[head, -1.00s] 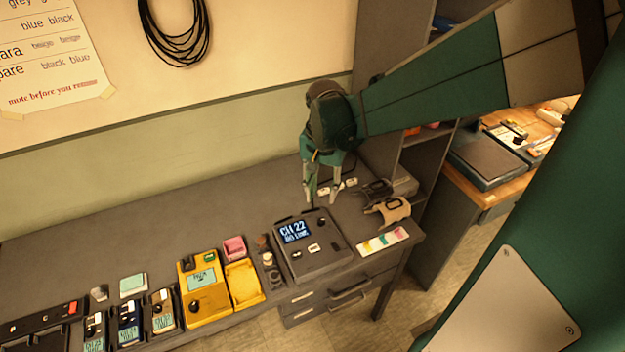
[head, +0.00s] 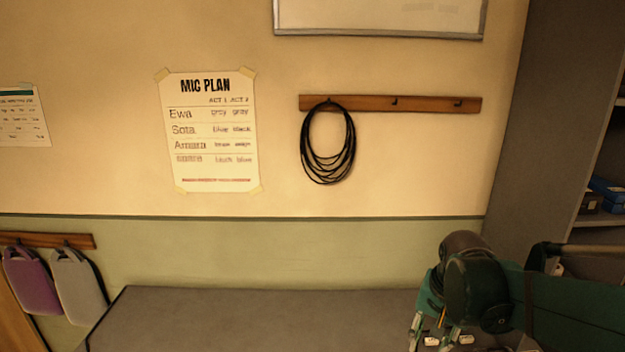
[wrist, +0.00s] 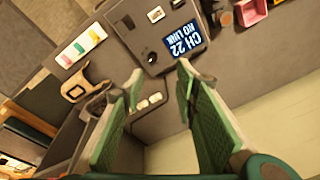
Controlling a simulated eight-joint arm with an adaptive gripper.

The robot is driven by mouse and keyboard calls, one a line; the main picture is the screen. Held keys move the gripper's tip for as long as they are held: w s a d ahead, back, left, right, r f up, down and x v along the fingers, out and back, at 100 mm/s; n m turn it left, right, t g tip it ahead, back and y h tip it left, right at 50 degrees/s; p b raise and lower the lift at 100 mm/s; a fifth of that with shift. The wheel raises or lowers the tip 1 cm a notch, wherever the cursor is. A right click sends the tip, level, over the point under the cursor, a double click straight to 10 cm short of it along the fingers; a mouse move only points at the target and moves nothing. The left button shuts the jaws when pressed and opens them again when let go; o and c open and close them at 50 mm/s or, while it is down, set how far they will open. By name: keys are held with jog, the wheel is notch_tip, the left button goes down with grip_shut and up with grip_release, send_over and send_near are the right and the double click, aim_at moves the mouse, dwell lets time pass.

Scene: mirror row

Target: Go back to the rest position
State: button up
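My gripper (wrist: 160,75) is open and empty in the wrist view, its two green fingers spread apart. It hangs above the desk, near the dark grey device (wrist: 153,35) whose blue screen reads "CH 22 NO LINK". In the head view my gripper (head: 447,345) shows at the bottom right, its fingertips partly cut off by the frame's lower edge. My arm's dark green wrist and forearm reach in from the right edge.
A black cable coil (head: 328,150) hangs on a hook rail. A grey shelf unit (head: 545,120) stands at right. The wrist view shows a colour-marked strip (wrist: 81,46) and a tan clip (wrist: 88,82).

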jog(key=s+a+r+n+t, duration=0.5)
jog(key=s+a+r+n, duration=0.1)
jog(key=s, duration=0.3)
jog(key=shift+s+r+n, duration=0.3)
jog(key=shift+s, duration=0.1)
dwell(0.4)
dwell(2.8)
